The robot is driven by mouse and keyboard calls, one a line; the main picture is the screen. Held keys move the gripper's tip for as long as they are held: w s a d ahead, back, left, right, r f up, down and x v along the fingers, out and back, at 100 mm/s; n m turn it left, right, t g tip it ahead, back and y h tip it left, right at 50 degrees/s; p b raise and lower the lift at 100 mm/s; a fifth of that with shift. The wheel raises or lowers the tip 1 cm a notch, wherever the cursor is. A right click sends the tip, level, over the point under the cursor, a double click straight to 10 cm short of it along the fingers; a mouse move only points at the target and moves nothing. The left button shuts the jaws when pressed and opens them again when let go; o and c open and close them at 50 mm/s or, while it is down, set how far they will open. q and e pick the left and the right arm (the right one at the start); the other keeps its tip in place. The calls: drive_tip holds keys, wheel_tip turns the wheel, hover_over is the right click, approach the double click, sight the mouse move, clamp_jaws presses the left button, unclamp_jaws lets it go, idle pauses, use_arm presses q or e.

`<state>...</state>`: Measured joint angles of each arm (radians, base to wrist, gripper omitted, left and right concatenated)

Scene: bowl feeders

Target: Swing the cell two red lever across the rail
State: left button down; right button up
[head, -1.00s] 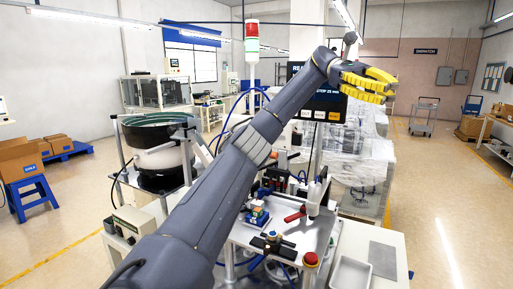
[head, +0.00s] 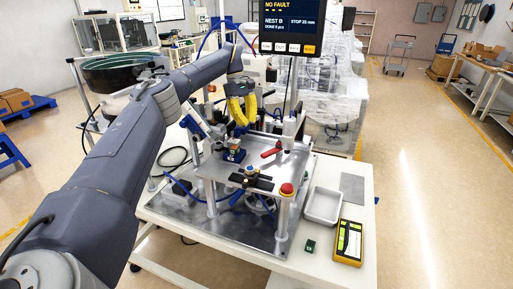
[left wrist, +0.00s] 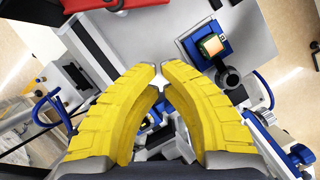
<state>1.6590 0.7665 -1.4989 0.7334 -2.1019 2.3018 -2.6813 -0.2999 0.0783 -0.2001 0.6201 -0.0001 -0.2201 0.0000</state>
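The red lever (head: 271,153) lies over the fixture plate (head: 225,170), beside a white upright cylinder (head: 289,128). A red part at the top left of the left wrist view (left wrist: 105,5) looks like the same lever, cut off by the frame edge. My left gripper (head: 243,122) hangs pointing down above the back of the plate, left of the lever and apart from it. In the left wrist view its yellow fingertips (left wrist: 160,70) are together, with only a sliver between them and nothing held. My right gripper is not in view.
A blue block holder with a coloured cube (head: 234,154) stands below my left gripper. A black clamp (head: 251,181) and red button (head: 287,189) are at the front. A white tray (head: 322,205) and yellow device (head: 348,242) lie right. The screen (head: 291,25) stands behind.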

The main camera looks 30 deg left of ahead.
sight(256, 153)
use_arm(q)
drive_tip(key=x, duration=0.8)
drive_tip(key=shift+f, duration=0.15)
drive_tip(key=shift+s+d+f, duration=0.1)
drive_tip(key=shift+d, duration=0.3)
drive_tip(key=shift+s+d, duration=0.25)
drive_tip(key=shift+d, duration=0.55)
drive_tip(key=shift+s+d, duration=0.25)
drive_tip(key=shift+d, duration=0.5)
drive_tip(key=shift+d, duration=0.15)
